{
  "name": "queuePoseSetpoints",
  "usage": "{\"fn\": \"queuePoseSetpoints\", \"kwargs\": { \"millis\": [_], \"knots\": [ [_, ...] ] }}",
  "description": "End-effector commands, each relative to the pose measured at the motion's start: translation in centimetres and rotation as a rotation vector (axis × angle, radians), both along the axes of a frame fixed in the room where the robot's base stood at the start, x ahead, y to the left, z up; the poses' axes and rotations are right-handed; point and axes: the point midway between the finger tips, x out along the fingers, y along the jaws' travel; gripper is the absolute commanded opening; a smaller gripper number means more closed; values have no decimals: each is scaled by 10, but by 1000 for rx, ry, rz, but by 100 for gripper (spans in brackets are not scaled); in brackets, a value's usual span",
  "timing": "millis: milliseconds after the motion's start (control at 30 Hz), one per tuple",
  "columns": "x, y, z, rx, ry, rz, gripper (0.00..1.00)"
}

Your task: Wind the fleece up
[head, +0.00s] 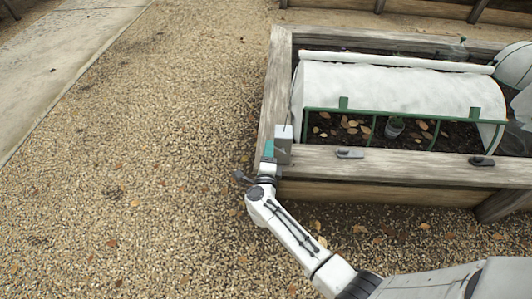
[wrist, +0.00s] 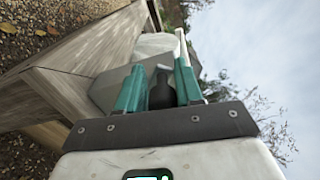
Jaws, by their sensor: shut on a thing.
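The white fleece (head: 400,88) lies arched over hoops on the raised bed, with a white roll (head: 395,62) along its far side. Its near side is lifted above a green bar (head: 395,113), so soil shows below. A grey box (head: 284,139) stands at the bed's near left corner. My gripper (head: 268,149) is at the left side of this box. In the wrist view, my gripper's teal fingers (wrist: 160,92) are shut on a dark knob (wrist: 161,90) between them. What the knob joins is hidden. The fleece also shows as a pale patch behind (wrist: 154,45).
The wooden bed frame (head: 390,164) carries dark clips (head: 349,153) on its near edge. Another white cover (head: 515,68) is at the right. Open gravel (head: 130,170) lies left of the bed.

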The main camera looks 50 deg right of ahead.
Motion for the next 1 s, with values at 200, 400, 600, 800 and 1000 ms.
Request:
{"fn": "queuePoseSetpoints", "kwargs": {
  "millis": [200, 400, 600, 800, 1000],
  "knots": [
    [-8, -6, 11, 121, -162, -5, 5],
    [-15, -12, 15, 238, -310, -6, 5],
    [-24, -19, 18, 351, -453, -9, 5],
    [-31, -25, 19, 445, -571, -11, 5],
    [-37, -29, 19, 512, -655, -13, 5]
  ]
}}
